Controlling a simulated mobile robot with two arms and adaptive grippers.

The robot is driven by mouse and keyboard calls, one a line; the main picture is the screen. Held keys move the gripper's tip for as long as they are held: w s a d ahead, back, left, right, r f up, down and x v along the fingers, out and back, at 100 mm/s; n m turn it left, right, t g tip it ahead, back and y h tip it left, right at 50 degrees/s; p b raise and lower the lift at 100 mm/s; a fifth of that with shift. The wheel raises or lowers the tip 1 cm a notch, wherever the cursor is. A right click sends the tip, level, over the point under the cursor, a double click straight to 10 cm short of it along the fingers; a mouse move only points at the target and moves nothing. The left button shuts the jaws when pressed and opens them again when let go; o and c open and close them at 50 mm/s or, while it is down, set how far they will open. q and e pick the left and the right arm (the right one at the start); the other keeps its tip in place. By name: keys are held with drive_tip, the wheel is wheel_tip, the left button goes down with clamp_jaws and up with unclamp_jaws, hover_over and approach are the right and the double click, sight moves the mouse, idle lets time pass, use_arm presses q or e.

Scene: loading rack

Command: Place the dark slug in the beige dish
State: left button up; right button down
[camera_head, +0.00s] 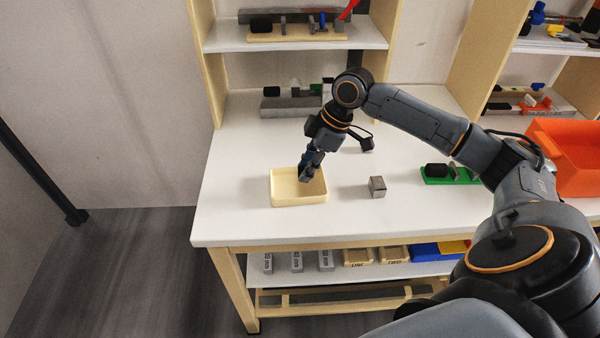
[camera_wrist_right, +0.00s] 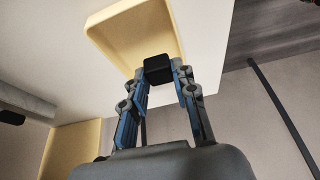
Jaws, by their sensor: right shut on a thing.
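The beige dish (camera_head: 284,199) sits on the white table near its left front corner. My right gripper (camera_head: 307,174) is over the right part of the dish. In the right wrist view the gripper (camera_wrist_right: 160,76) is shut on the dark slug (camera_wrist_right: 158,68), a small black block held between the fingertips. The beige dish (camera_wrist_right: 108,20) shows behind the slug there. I cannot tell whether the slug touches the dish floor. In the head view the slug is not clearly visible at the fingers. My left gripper is not in view.
A small grey metal block (camera_head: 377,187) stands right of the dish. A green holder (camera_head: 450,174) with a dark piece is farther right, beside an orange bin (camera_head: 570,155). A grey fixture (camera_head: 290,104) lies at the back. Table space left of the dish is clear.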

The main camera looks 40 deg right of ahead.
sight(295, 187)
drive_tip(key=w+f, duration=0.2)
drive_tip(key=shift+w+a+f, duration=0.1)
drive_tip(key=shift+w+f, duration=0.1)
drive_tip(key=shift+f, duration=0.2)
wheel_tip(295, 187, down, 3)
drive_tip(key=shift+f+p, duration=0.1)
drive_tip(key=shift+p, duration=0.65)
drive_tip(key=shift+f, duration=0.1)
drive_tip(key=shift+f, duration=0.1)
drive_tip(key=c, duration=1.1)
unclamp_jaws()
drive_tip(key=shift+o, duration=0.2)
drive_tip(key=b+v, duration=0.1)
drive_tip(key=v, duration=1.1)
drive_tip(key=shift+b, duration=0.3)
